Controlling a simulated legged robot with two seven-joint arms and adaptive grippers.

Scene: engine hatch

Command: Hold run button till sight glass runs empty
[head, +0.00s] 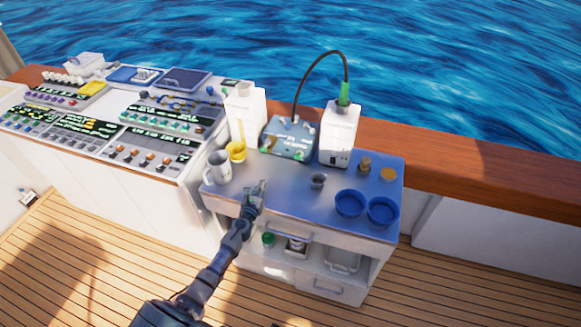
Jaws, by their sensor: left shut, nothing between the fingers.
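My left gripper (261,186) is shut and empty above the front left part of the grey worktop (318,209). I cannot tell which part is the run button. A white canister (243,113) with a faint yellow vertical strip stands left of the box; the strip may be the sight glass, but its level is too small to read. A white canister (339,136) with a green connector (344,94) stands right of the box. My right gripper is out of view.
A small dark cup (318,181) and two blue bowls (350,204) are to the right. A black cable (314,66) arches over the box. A control console (115,125) fills the left.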

